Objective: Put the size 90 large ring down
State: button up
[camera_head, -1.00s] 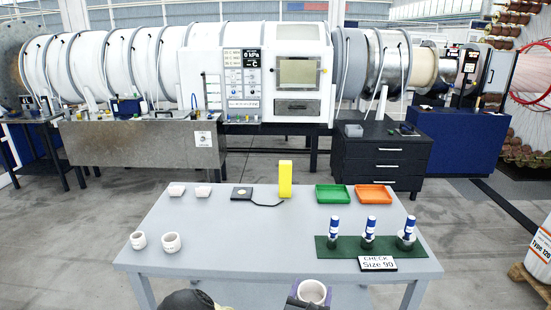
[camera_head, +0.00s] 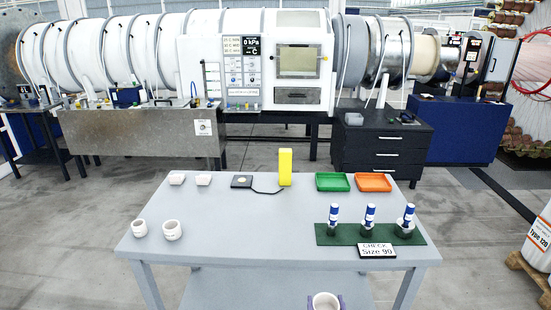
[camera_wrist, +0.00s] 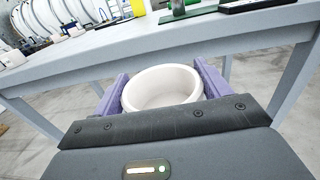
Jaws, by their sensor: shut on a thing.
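A white large ring (camera_wrist: 162,90) sits between the two purple fingers of my gripper (camera_wrist: 160,92) in the wrist view, and the fingers are shut on it. In the head view the ring (camera_head: 325,302) and the fingers show at the bottom edge, in front of the table's (camera_head: 270,235) near edge. The ring is held apart from the table. Its lower part is hidden by my gripper, and no size mark on it can be read. A sign reading "CHECK Size 90" (camera_head: 377,250) stands at the table's front right.
Blue-topped gauges (camera_head: 369,216) stand on a green mat (camera_head: 345,240). Two white rings (camera_head: 172,230) are at the left. A green tray (camera_head: 332,182), orange tray (camera_head: 373,182), yellow block (camera_head: 285,167) and small black device (camera_head: 241,181) stand at the back. The table's middle is clear.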

jog(key=s+f, duration=0.4)
jog(key=f, duration=0.1)
jog(key=shift+s+f, duration=0.25)
